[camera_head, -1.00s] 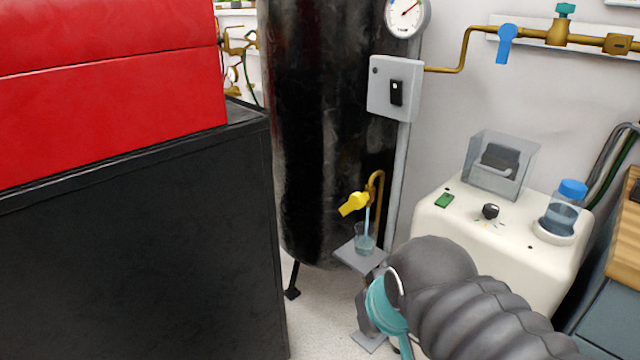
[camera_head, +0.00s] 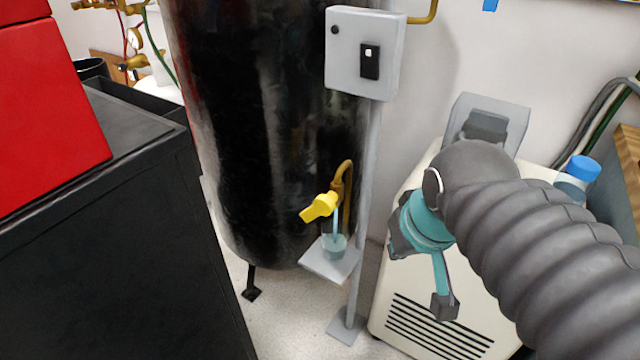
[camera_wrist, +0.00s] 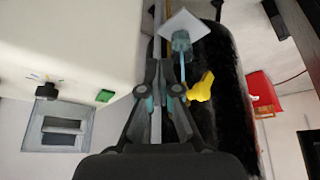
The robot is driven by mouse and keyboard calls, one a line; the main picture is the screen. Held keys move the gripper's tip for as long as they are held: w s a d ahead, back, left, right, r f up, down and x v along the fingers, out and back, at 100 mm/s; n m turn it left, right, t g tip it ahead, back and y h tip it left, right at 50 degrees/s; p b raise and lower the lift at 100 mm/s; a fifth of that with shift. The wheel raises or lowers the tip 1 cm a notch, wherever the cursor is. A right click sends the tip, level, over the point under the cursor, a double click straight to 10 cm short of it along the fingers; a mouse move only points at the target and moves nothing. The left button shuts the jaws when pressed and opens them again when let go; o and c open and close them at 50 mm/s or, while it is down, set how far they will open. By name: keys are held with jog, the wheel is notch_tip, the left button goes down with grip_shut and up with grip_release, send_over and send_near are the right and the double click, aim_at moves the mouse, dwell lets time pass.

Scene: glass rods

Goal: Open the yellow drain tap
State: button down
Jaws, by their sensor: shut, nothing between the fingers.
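The yellow drain tap (camera_head: 320,207) sits on a brass pipe (camera_head: 346,185) at the front of the black tank, its lever slanting down to the left. A pale blue stream runs from below it into a glass beaker (camera_head: 334,246) on a small grey shelf (camera_head: 330,266). The wrist view, turned upside down, shows the yellow tap (camera_wrist: 201,88) and the beaker (camera_wrist: 181,42). My gripper (camera_wrist: 160,66) is shut and empty, apart from the tap.
The black tank (camera_head: 262,120) stands behind the tap, with a grey switch box (camera_head: 350,70) above on a post. A black cabinet (camera_head: 110,260) is at left. A cream unit (camera_head: 440,325) stands at right, close to my arm. Floor shows between cabinet and post.

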jog(key=w+a+r+n+g+b, duration=0.1)
jog(key=w+a+r+n+g, duration=0.15)
jog(key=w, duration=0.35)
jog(key=w+a+r+n+g+b, duration=0.1)
jog(key=w+a+r+n, duration=0.1)
jog(key=w+a+r, duration=0.3)
jog(key=n+g+h+b, duration=0.1)
jog(key=n+g+b, duration=0.2)
jog(key=n+b, duration=0.25)
send_over(304, 211)
jog(key=w+a, duration=0.2)
jog(key=a, duration=0.1)
notch_tip(304, 211, down, 11)
jog(key=d+f, duration=0.1)
jog(key=s+d+f+b, duration=0.1)
jog(key=d, duration=0.1)
jog(key=shift+s+m+t, duration=0.2)
jog(key=shift+m+t, duration=0.05)
jog(key=shift+m, duration=0.05)
jog(key=shift+h+p, duration=0.3)
jog(key=shift+p, duration=0.4)
